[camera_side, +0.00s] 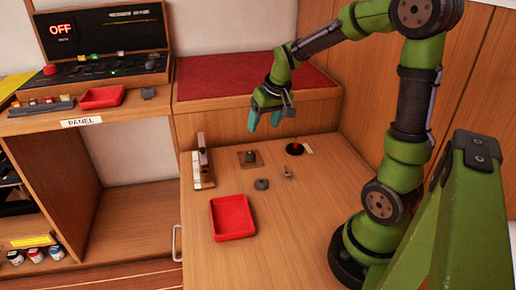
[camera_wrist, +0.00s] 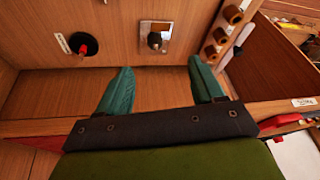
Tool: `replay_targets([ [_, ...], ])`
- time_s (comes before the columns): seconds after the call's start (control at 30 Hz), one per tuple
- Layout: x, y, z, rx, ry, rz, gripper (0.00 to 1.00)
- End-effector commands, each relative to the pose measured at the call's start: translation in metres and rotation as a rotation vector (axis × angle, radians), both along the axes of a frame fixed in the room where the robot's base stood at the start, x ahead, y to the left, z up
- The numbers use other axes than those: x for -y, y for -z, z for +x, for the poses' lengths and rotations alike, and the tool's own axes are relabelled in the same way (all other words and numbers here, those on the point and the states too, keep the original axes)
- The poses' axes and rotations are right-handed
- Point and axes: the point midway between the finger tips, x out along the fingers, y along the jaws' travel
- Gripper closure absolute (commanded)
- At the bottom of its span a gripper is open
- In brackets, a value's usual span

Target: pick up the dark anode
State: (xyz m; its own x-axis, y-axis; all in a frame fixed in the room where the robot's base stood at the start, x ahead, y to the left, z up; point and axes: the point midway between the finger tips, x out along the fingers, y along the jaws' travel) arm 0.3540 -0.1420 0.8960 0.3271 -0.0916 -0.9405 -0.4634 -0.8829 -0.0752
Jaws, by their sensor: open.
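My gripper (camera_side: 265,119) is open and empty, held above the back part of the wooden table. In the wrist view its two teal fingers (camera_wrist: 160,72) stand wide apart with nothing between them. A dark grey lump (camera_side: 262,184) lies on the table behind the red tray, below and apart from my gripper. A dark upright piece (camera_side: 250,157) stands on a square plate; it also shows in the wrist view (camera_wrist: 155,40). A small grey metal piece (camera_side: 288,172) lies right of the lump. I cannot tell for certain which of these is the dark anode.
A red tray (camera_side: 232,217) sits in front on the table. A black round base with a red knob (camera_side: 295,148) stands at the back right. An upright rack (camera_side: 201,162) lines the left edge. A red-topped ledge (camera_side: 250,78) rises behind. The front table is clear.

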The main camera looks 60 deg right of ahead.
Motion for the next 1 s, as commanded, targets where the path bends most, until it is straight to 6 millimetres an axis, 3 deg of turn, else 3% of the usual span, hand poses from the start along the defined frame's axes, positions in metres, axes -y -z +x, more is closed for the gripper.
replay_targets([
  [0.1,0.022,0.004,0.016,-0.003,-0.039,-0.051,0.33],
  [0.23,0.028,0.004,0.026,0.015,-0.09,-0.093,0.33],
  [0.7,0.04,0.091,0.058,0.014,-0.088,-0.089,0.33],
  [1.0,0.041,0.114,0.065,0.015,-0.089,-0.09,0.33],
])
